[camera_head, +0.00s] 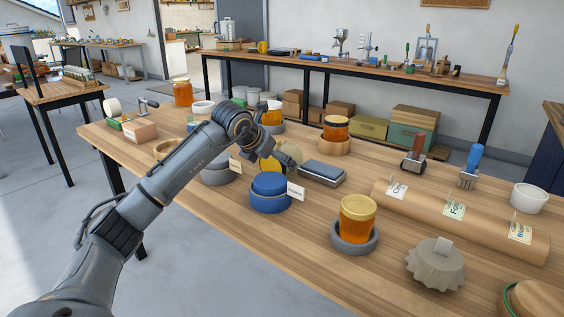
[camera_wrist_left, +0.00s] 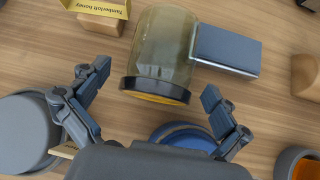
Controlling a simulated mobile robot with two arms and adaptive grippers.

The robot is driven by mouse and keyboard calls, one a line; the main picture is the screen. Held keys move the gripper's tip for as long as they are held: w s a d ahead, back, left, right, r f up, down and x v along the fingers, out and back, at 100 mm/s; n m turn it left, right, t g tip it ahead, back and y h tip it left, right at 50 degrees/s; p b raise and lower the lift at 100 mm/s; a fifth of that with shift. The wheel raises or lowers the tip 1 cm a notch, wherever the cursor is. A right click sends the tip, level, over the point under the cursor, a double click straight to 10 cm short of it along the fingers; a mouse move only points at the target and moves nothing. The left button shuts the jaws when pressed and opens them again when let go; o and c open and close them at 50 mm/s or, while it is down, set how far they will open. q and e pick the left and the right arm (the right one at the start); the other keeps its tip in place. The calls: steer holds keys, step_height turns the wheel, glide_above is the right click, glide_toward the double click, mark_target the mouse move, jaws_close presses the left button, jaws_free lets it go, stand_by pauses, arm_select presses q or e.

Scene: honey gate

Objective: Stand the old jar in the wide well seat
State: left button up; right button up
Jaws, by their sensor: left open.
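In the head view the jar (camera_head: 291,152) is partly hidden by my left arm. My left gripper (camera_wrist_left: 145,84) is open, its fingers apart on either side of the jar's near end, empty. Which seat is the wide well is unclear: a grey round holder (camera_head: 222,170) and a blue one (camera_head: 269,196) stand nearby. My right gripper is out of view.
A honey jar (camera_head: 357,214) stands in a grey ring (camera_head: 354,245); another (camera_head: 335,128) sits on a wooden base. A dark grey block (camera_head: 322,173) lies beside the old jar. A label roll (camera_head: 465,217) and a toothed grey piece (camera_head: 435,265) are at the right.

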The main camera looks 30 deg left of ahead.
arm_select(q)
steer(key=x, duration=0.4)
steer(key=shift+w+r, duration=0.1)
steer(key=shift+w, duration=0.1)
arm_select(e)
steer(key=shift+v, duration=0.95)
arm_select(q)
steer(key=shift+c, duration=1.3)
steer(key=c, duration=1.1)
steer(key=shift+c, duration=0.5)
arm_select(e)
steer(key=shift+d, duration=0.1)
